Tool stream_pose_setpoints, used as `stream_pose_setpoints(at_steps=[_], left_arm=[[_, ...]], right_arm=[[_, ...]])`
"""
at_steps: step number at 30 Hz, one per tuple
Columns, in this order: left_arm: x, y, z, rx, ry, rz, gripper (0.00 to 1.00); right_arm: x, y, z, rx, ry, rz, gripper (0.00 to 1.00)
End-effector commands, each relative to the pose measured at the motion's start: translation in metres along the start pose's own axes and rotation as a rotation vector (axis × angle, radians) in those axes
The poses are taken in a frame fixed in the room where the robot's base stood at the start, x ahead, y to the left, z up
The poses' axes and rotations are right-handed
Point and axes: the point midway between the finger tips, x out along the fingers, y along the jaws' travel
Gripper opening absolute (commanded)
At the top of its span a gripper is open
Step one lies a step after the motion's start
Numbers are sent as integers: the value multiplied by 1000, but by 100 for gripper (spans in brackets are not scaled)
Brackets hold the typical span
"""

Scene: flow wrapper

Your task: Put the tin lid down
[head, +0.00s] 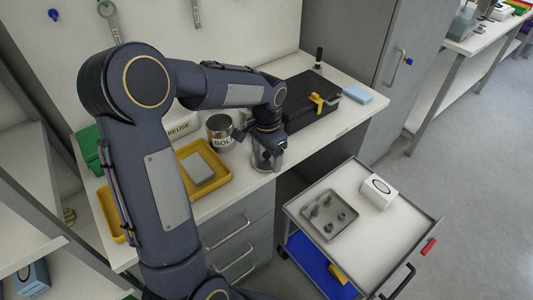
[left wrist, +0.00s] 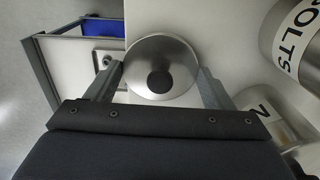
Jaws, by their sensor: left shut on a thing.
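The tin lid (left wrist: 160,66), a round shiny metal disc with a dark knob in its middle, sits between the fingers of my left gripper (left wrist: 160,82) in the left wrist view. The gripper is shut on it. In the head view my left gripper (head: 268,153) points down at the counter's front edge, and the lid is hard to make out there. A tin labelled BOLTS (head: 220,132) stands left of the gripper; it also shows in the left wrist view (left wrist: 296,42). A second labelled container (left wrist: 281,125) is partly in view, its label mostly cut off. My right gripper is not in view.
The white counter (head: 342,115) holds a yellow tray (head: 224,176) with a grey block, a black case (head: 312,104) and a light blue block (head: 357,93).

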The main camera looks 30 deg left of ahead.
Motion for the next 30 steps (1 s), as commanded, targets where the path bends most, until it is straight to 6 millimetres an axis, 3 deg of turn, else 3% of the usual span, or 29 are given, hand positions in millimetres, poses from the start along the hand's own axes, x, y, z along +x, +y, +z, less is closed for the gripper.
stream_pose_setpoints(at_steps=[6,7,12,23,30], left_arm=[[4,0,0,0,0,0,54],[3,0,0,0,0,0,78],[2,0,0,0,0,0,97],[-5,0,-1,-1,3,-1,97],[-51,0,-1,0,6,-3,97]], right_arm=[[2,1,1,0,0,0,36],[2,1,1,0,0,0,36],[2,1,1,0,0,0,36],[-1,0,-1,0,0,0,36],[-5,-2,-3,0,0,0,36]])
